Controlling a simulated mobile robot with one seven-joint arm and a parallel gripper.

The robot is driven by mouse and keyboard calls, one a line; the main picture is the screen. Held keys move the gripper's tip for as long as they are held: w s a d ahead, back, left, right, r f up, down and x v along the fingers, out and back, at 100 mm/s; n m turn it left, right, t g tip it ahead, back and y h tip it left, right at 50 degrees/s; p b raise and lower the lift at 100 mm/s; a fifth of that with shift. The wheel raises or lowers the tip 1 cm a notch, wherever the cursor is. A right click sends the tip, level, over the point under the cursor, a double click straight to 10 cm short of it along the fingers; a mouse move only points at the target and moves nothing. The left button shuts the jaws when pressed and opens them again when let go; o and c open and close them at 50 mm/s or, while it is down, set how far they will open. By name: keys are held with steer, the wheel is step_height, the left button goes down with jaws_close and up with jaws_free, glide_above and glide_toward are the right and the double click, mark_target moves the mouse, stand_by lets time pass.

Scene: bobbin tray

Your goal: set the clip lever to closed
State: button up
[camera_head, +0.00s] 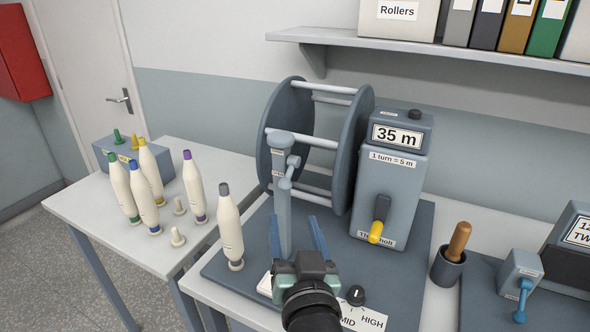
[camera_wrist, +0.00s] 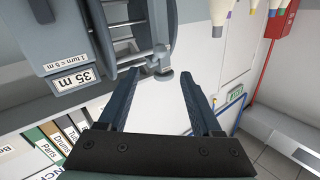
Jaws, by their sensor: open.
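A grey-blue post (camera_head: 283,190) stands in front of the large reel, with a small light-blue lever (camera_head: 288,174) near its top. I take this as the clip lever; its small labels are too small to read, so I cannot tell its setting. My gripper (camera_head: 294,220) is open and empty, its blue fingers low on either side of the post in the head view. In the wrist view, which is upside down, my gripper (camera_wrist: 143,42) is spread and the post's top (camera_wrist: 161,62) shows between the fingers. No contact is visible.
The reel (camera_head: 362,145) and the "35 m" counter box (camera_head: 384,190) with a yellow-tipped crank (camera_head: 377,230) stand behind. Several bobbins (camera_head: 228,225) stand at left. A knob (camera_head: 355,294) sits near my wrist. A small box with a blue lever (camera_head: 523,290) is at right.

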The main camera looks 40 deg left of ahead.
mark_target(286, 188)
steer(key=p+x, duration=0.2)
steer(key=x, duration=1)
steer(key=shift+w+a+p, duration=0.25)
steer(key=shift+a+p, duration=0.05)
steer(key=shift+p, duration=0.1)
jaws_close()
